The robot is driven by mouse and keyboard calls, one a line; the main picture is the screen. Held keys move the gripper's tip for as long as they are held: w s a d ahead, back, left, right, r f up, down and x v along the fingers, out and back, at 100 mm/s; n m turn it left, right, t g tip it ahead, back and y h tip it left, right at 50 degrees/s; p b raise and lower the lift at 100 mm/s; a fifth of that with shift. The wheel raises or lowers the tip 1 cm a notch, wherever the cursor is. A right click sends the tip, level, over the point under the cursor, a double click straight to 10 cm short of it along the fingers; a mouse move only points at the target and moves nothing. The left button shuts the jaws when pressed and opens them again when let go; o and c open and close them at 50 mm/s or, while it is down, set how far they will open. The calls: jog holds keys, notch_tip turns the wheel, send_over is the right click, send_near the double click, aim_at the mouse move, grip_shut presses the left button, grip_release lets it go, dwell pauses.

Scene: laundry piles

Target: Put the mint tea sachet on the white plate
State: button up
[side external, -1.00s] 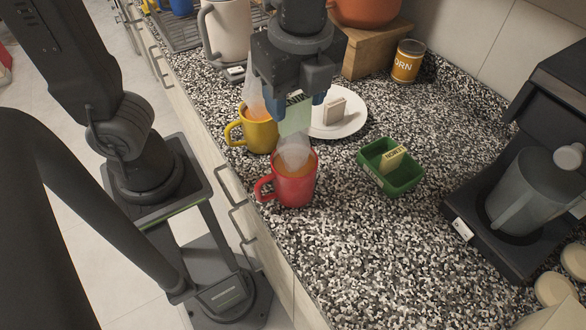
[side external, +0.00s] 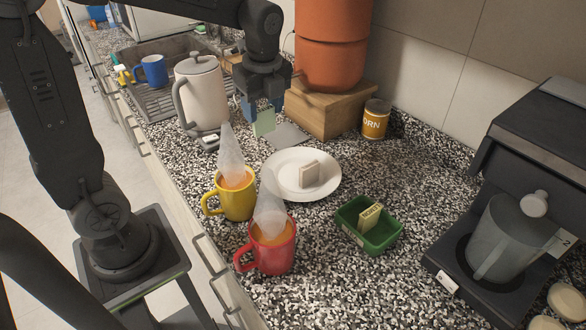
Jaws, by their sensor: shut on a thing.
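My gripper (side external: 263,106) is shut on a pale green sachet, the mint tea sachet (side external: 264,123), which hangs below the fingers. They are beyond the white plate (side external: 275,176), toward the kettle side, and the sachet appears raised above the counter. The plate lies flat on the counter and bears a small beige packet (side external: 309,174). The writing on the held sachet cannot be read.
A yellow mug (side external: 236,201) and a red mug (side external: 272,250) steam in front of the plate. A green tray (side external: 366,238) holds a yellow sachet (side external: 370,217). A white kettle (side external: 201,95), grey slab (side external: 289,136), wooden block (side external: 327,108) and can (side external: 375,119) stand near my gripper.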

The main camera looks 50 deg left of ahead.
jog(key=a+f, duration=0.1)
jog(key=a, duration=0.7)
jog(key=shift+w+d+f, duration=1.05)
jog(key=shift+d+f, duration=0.6)
jog(key=shift+f, duration=0.25)
jog(key=shift+w+d+f, duration=1.05)
jog(key=shift+d+f, duration=0.55)
jog(key=shift+f, duration=0.25)
jog(key=shift+w+d+f, duration=1.05)
jog(key=shift+d+f, duration=0.6)
jog(key=shift+f, duration=0.25)
jog(key=o, duration=0.9)
jog(key=shift+f, duration=0.15)
